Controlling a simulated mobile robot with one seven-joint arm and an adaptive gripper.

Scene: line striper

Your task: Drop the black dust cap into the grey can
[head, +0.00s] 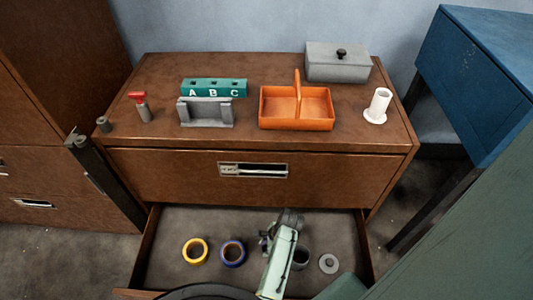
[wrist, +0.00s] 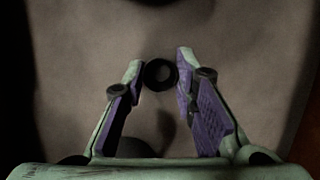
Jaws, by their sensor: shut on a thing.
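In the wrist view, my gripper (wrist: 160,72) is closed on a small round black piece, the black dust cap (wrist: 160,75). The cap sits between the fingertips, with a dark hollow in its face. Drawer floor shows behind it. In the head view, my green arm reaches over the open drawer and hides the fingertips and the cap. A grey round open can (head: 301,257) stands in the drawer just right of my arm, partly covered by it. A dark rounded shape low between the fingers in the wrist view is too dim to name.
The open drawer (head: 210,222) also holds a yellow ring (head: 195,251), a blue ring (head: 233,252) and a grey knobbed disc (head: 328,263). On the cabinet top stand an orange caddy (head: 297,122), a grey lidded box (head: 338,68) and a white spool (head: 378,105).

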